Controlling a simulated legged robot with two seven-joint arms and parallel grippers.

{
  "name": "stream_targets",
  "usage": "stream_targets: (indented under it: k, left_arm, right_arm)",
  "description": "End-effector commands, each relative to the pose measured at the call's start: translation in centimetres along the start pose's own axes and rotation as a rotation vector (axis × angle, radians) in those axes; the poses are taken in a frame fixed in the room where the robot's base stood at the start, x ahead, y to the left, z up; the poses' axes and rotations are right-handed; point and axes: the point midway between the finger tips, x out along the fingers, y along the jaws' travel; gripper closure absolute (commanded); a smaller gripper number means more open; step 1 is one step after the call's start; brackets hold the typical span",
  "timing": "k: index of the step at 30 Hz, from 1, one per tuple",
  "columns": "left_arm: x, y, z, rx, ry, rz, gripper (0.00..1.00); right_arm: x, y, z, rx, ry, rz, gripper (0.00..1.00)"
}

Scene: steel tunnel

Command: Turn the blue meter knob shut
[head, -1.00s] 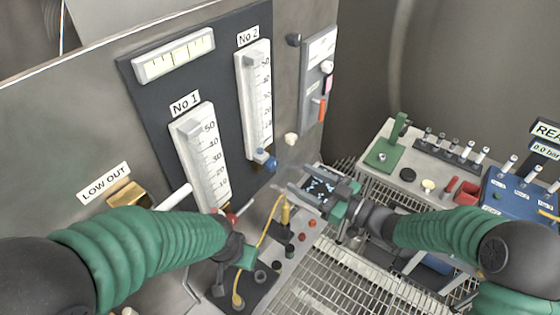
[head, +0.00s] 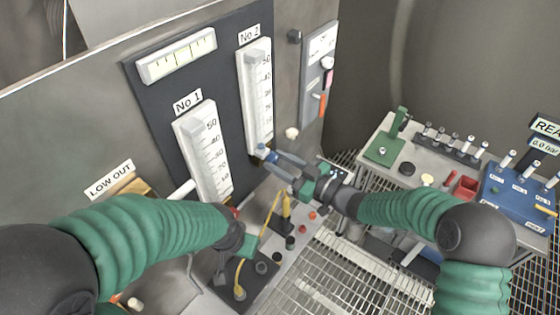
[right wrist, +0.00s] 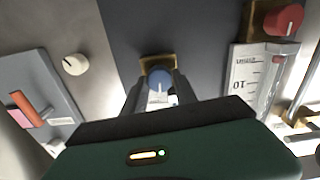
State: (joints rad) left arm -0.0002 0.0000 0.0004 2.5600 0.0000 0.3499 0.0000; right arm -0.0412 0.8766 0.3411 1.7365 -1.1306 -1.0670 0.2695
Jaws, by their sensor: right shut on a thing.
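The blue meter knob (head: 261,150) sits at the foot of the white No 2 meter (head: 258,95) on the dark panel. My right gripper (head: 270,157) reaches it from the right and is shut on it. In the right wrist view the blue knob (right wrist: 159,80) stands between the two fingers, in front of a brass fitting (right wrist: 157,62); a pale mark on its face runs up and down. My left gripper (head: 236,252) is low, below the No 1 meter (head: 204,150); its fingertips are not clear.
A red knob (right wrist: 283,20) is by the neighbouring meter in the right wrist view. A pale round knob (head: 291,133) and a grey switch box (head: 318,75) are right of No 2. A bench with a yellow cable (head: 268,222) lies below; a bench with a green device (head: 384,150) stands right.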

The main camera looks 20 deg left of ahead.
Motion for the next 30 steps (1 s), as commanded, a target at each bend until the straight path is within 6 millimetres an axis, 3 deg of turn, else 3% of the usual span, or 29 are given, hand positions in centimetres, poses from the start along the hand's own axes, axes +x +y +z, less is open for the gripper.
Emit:
stream_targets:
  k: [3, 8, 14, 22, 23, 27, 30]
  left_arm:
    - [0.0, 0.0, 0.0, 0.000, 0.000, 0.000, 0.64]
    - [0.1, 0.0, 0.0, -0.001, 0.000, 0.000, 0.64]
    - [2.2, 0.0, 0.5, 0.000, 0.000, 0.000, 0.64]
    - [1.9, 0.0, 0.5, -0.001, 0.000, 0.000, 0.64]
    - [1.9, 0.0, 0.5, -0.001, 0.000, 0.000, 0.64]
    - [1.9, 0.0, 0.4, -0.001, 0.000, 0.000, 0.64]
    - [1.9, 0.0, 0.4, -0.001, 0.000, 0.000, 0.64]
  right_arm:
    - [-0.1, 0.3, -0.1, -0.002, 0.001, 0.006, 1.00]
    - [0.0, 0.3, -0.1, -0.003, 0.003, 0.005, 1.00]
    - [0.1, 0.3, 0.3, -0.102, 0.005, 0.006, 1.00]
    - [0.1, 0.4, -0.3, -0.124, 0.004, 0.006, 1.00]
    - [0.1, 0.4, -0.3, -0.124, 0.004, 0.007, 0.64]
    - [0.0, 0.3, -0.2, -0.123, 0.003, 0.006, 0.45]
    - [0.0, 0.2, -0.2, -0.122, 0.003, 0.005, 0.44]
